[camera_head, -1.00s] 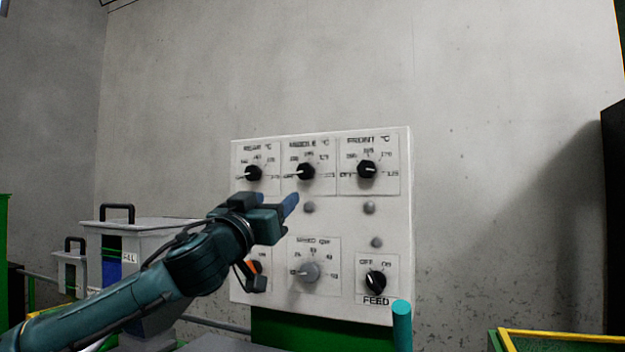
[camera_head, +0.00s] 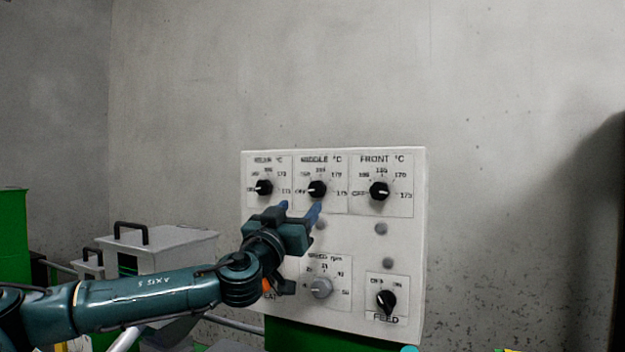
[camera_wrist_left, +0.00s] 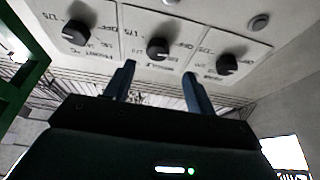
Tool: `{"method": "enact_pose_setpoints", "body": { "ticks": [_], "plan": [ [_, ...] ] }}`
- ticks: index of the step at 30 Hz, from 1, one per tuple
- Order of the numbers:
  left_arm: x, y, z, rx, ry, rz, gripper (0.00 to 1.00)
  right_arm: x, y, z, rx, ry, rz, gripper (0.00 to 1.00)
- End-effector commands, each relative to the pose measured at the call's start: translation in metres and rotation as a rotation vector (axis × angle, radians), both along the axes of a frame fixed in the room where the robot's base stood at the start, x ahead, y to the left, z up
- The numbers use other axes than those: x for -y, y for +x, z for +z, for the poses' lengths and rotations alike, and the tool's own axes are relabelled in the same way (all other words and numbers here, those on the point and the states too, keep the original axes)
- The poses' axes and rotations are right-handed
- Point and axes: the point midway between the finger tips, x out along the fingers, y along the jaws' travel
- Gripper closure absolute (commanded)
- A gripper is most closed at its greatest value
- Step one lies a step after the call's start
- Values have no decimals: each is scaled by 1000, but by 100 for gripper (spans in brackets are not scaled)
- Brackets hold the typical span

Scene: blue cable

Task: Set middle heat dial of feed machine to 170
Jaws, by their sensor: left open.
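The white feed panel (camera_head: 412,250) stands against the grey wall, with three black heat dials in its top row. The middle dial (camera_head: 317,189) points left toward OFF; it also shows in the left wrist view (camera_wrist_left: 158,49), upside down. My right gripper is not in view.
A grey speed dial (camera_head: 321,288), a black feed switch (camera_head: 386,300) and grey buttons (camera_head: 381,229) sit lower on the panel. A grey box with a black handle (camera_head: 160,247) and a green cabinet (camera_head: 15,235) stand left. The wall above is bare.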

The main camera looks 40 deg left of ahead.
Motion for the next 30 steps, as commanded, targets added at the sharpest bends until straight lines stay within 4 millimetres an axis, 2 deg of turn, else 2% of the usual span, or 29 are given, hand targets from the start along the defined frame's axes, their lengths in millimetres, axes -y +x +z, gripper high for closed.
{"method": "enact_pose_setpoints", "body": {
  "ticks": [6,16,21,30],
  "plan": [
    [-1,20,4,-5,10,-7,45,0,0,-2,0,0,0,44],
    [-15,57,23,-2,4,-5,45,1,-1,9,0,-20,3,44],
    [-17,64,26,1,0,-8,45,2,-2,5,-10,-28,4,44],
    [-17,65,26,1,-1,-8,46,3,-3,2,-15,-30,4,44]
  ]
}}
